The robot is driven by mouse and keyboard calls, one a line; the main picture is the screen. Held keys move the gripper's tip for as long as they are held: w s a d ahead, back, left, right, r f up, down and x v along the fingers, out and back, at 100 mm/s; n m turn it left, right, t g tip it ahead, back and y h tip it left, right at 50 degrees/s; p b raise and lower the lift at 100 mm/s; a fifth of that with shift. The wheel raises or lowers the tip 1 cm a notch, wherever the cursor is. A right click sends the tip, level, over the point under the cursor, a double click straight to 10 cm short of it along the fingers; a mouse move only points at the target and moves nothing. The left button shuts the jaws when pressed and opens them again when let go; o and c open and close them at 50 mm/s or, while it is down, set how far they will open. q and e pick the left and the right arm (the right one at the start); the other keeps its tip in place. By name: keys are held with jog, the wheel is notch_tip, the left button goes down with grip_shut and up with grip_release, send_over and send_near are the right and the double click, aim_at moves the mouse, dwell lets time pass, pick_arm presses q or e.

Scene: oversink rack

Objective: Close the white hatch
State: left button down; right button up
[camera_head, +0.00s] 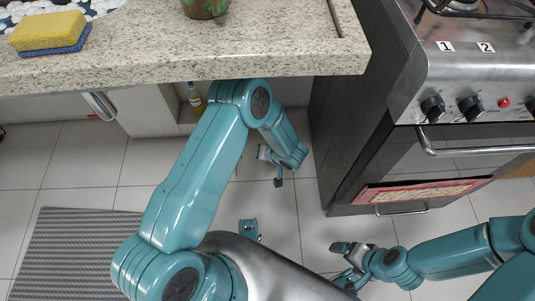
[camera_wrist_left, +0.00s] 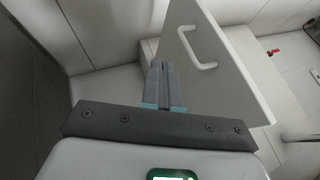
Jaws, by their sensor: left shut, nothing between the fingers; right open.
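The white hatch (camera_head: 140,108) stands open under the counter at the left in the head view, its handle (camera_head: 100,105) on its left face. In the left wrist view the hatch (camera_wrist_left: 225,80) is a pale tilted panel with a white bar handle (camera_wrist_left: 197,47). My left gripper (camera_head: 262,154) is to the right of the hatch in the head view, partly hidden by its wrist. Its shut, empty fingers (camera_wrist_left: 164,68) overlap the panel's left edge in the wrist view; I cannot tell whether they touch. My right gripper (camera_head: 341,263) is open and empty, low before the oven.
The granite counter (camera_head: 230,58) overhangs the cabinet; a sponge (camera_head: 48,32) and a pot (camera_head: 205,8) are on it. A bottle (camera_head: 195,98) stands in the cabinet opening. The oven (camera_head: 430,165) is at the right. A grey mat (camera_head: 75,255) lies on open tiled floor.

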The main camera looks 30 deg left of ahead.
pick_arm(q)
jog(key=a+f+b, duration=0.2)
jog(key=a, duration=0.3)
jog(key=shift+s+a+f, duration=0.15)
jog(key=shift+s+a, duration=0.1)
jog(key=shift+a, duration=0.05)
jog(key=shift+a, duration=0.1)
